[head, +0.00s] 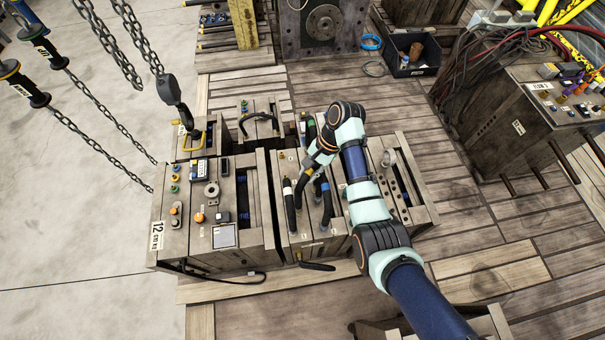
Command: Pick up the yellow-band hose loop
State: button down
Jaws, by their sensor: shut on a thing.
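Several dark hose loops stand on the wooden-sided mould block in the middle of the head view. My arm reaches in from the lower right and bends down over this block. My gripper (304,176) is at the upper part of a dark hose loop (299,193) and is shut on it. Beside it, a black hose (289,206) stands at the left and a hose with a blue part (326,203) at the right. The fingertips are small and dark against the hoses. I cannot make out a yellow band on the held loop from here.
Chains with a hook (172,90) hang at the left. A block with knobs and a white label (157,235) adjoins on the left. A black bin (413,52) stands on the planks behind. A cable-laden block (500,110) is at the right.

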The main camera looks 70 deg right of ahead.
jog(key=shift+s+d+r, duration=0.35)
jog(key=shift+s+d, duration=0.15)
jog(key=shift+d, duration=0.1)
notch_tip(320, 180, up, 13)
jog(key=p, duration=1)
jog(key=shift+r, duration=0.2)
